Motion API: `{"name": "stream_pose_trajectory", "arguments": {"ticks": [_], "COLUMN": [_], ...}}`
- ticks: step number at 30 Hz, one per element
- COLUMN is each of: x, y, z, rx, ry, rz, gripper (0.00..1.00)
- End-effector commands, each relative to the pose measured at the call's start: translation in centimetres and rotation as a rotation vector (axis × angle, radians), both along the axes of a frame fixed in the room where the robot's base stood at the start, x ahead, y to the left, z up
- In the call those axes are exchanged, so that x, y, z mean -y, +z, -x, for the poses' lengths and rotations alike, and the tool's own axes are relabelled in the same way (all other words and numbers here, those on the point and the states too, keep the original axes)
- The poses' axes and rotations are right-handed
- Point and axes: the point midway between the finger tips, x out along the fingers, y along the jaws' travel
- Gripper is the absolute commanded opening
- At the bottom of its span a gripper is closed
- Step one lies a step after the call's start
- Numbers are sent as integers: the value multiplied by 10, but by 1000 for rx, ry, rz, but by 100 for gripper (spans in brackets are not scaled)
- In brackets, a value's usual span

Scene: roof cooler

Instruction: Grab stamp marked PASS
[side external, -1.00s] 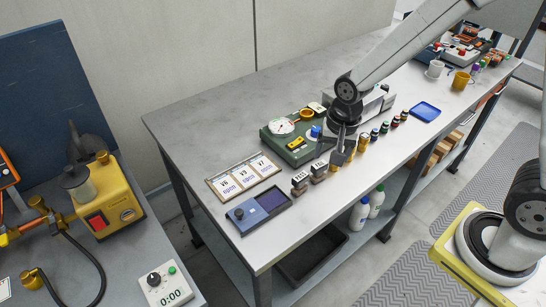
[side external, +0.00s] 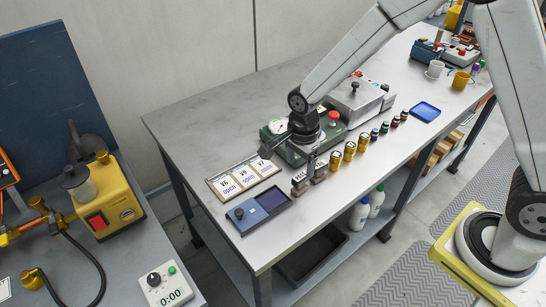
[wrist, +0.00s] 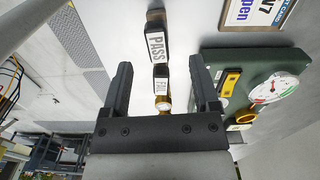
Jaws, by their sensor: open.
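The stamp marked PASS (wrist: 155,47) shows in the wrist view, a dark block with a white label and a brown handle. A second stamp (wrist: 161,85), its label partly readable as FAIL, stands just below it in that view. In the side external view, the PASS stamp (side external: 299,184) is the left one of the pair, and the other stamp (side external: 320,175) is beside it, partly behind a finger. My gripper (side external: 288,161) is open and empty, above and behind the stamps. In the wrist view, my gripper's fingers (wrist: 160,70) flank the line of the second stamp.
A green box with a dial gauge (wrist: 250,85) lies right of the fingers in the wrist view. Sign cards (side external: 242,177) and a blue device (side external: 258,210) are left of the stamps. Gold-coloured cylinders (side external: 336,161) stand to their right.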

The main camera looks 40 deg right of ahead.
Motion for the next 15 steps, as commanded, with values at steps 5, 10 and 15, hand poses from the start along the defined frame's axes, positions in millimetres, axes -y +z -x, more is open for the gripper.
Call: {"name": "stream_pose_trajectory", "arguments": {"ticks": [5, 10, 15], "x": [0, 1, 1], "y": [-12, -23, -25], "z": [1, 1, 0], "rx": [-3, -2, 0], "ry": [1, 1, 2], "rz": [0, 0, 0], "gripper": [78, 78, 78]}}
